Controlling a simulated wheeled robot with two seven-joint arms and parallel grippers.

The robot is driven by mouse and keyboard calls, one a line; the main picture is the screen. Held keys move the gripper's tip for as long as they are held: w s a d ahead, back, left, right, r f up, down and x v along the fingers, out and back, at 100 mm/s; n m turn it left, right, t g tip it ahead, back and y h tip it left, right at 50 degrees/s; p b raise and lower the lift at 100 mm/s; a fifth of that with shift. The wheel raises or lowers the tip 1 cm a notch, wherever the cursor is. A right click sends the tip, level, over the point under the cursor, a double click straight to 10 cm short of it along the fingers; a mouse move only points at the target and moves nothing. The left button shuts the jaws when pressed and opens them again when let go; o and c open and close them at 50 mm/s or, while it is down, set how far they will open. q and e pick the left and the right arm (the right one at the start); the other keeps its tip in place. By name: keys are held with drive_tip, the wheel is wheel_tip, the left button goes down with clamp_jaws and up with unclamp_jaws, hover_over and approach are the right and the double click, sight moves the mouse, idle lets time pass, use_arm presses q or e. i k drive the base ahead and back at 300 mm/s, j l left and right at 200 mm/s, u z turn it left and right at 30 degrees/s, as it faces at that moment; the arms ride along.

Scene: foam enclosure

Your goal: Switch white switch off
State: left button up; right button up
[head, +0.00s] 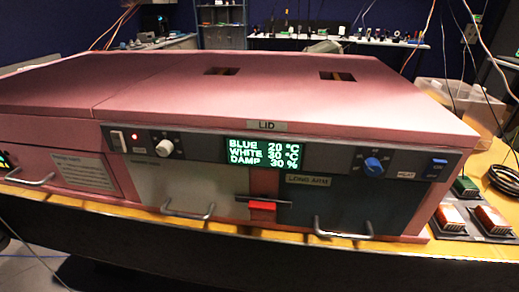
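The white switch (117,140) is a small upright rocker at the left end of the grey control panel (205,150), on the front of the pink foam enclosure. A small red light (135,137) glows just right of it. The rocker's tilt is too small to tell. A white knob (164,147) sits further right on the panel. The green display (263,153) reads BLUE 20 °C, WHITE 30 °C, DAMP 30 %. Neither of my grippers is in view.
A blue knob (374,164) and a blue switch (438,163) are at the panel's right end. Metal handles (188,213) and a red latch (262,207) stick out below.

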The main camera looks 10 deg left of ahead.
sight(118, 137)
drive_tip(key=u, duration=1.25)
